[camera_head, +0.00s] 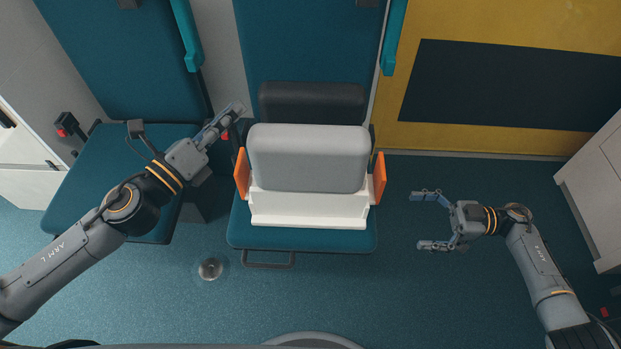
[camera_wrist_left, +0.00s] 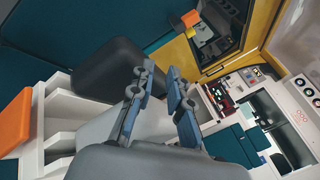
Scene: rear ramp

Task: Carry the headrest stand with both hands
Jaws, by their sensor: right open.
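The headrest stand (camera_head: 310,205) is a white base under a light grey cushion (camera_head: 308,157), with an orange handle at its left (camera_head: 242,174) and another at its right (camera_head: 379,178). It rests on a teal seat (camera_head: 300,240). In the left wrist view the white base (camera_wrist_left: 62,122) and left orange handle (camera_wrist_left: 15,120) show at left. My left gripper (camera_head: 232,115) is up and left of the left handle, apart from it. Its fingers show a narrow gap with nothing seen between them. My right gripper (camera_head: 425,220) is open and empty, right of the right handle with floor between.
A black headrest (camera_head: 312,102) stands right behind the cushion. Another teal seat (camera_head: 105,185) lies under my left arm. A white cabinet (camera_head: 597,195) is at the right. A round metal floor fitting (camera_head: 210,268) sits front left.

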